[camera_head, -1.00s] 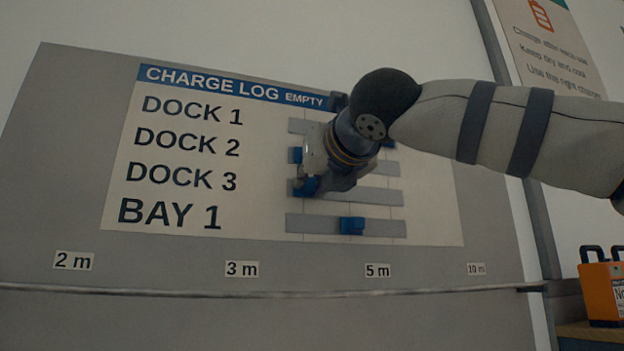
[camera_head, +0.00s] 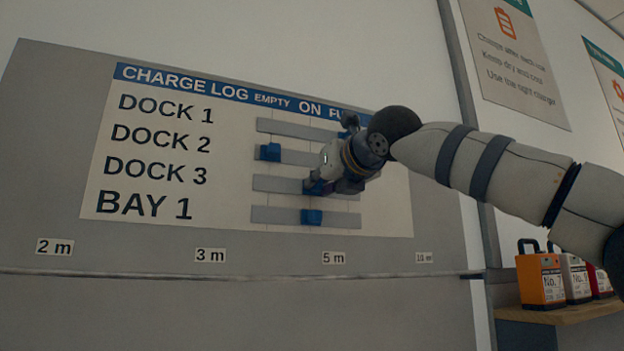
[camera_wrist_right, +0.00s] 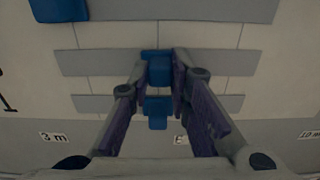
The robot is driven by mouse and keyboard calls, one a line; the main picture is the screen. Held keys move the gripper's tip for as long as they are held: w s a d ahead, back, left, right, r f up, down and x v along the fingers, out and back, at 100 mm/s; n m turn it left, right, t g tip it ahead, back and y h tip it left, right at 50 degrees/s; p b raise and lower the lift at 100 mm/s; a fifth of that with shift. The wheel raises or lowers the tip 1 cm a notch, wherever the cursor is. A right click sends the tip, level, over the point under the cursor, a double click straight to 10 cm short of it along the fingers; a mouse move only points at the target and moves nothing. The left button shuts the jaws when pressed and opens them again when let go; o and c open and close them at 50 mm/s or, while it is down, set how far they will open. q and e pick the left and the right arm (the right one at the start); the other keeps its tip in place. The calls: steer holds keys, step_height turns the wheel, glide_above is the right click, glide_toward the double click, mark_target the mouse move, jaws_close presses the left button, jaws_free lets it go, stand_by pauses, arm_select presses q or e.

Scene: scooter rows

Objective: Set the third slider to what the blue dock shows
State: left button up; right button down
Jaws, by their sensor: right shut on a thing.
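The charge log board (camera_head: 160,216) has slider rows for Dock 1, Dock 2, Dock 3 and Bay 1. The third slider's blue knob (camera_head: 313,187), on the Dock 3 track (camera_head: 277,184), is near the middle of that track, under the ON column. My right gripper (camera_head: 320,183) is shut on it. In the right wrist view this knob (camera_wrist_right: 159,69) sits between the two fingers. The Bay 1 knob (camera_head: 312,217) is just below, also mid-track. The Dock 2 knob (camera_head: 270,152) is at the left, under EMPTY. The blue dock and my left gripper are not in view.
My right arm covers the right ends of the upper tracks and part of the FULL heading. A rail (camera_head: 150,273) runs below the board. At the right, a shelf (camera_head: 575,312) holds an orange battery (camera_head: 541,281) and others. Posters hang above.

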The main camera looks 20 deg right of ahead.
steer(key=shift+r, duration=0.2)
steer(key=c, duration=1.8)
jaws_free()
steer(key=shift+a, duration=0.1)
steer(key=o, duration=0.3)
steer(key=shift+w+f, duration=0.1)
steer(key=shift+w, duration=0.05)
steer(key=s, duration=1.2)
steer(key=shift+d, duration=0.2)
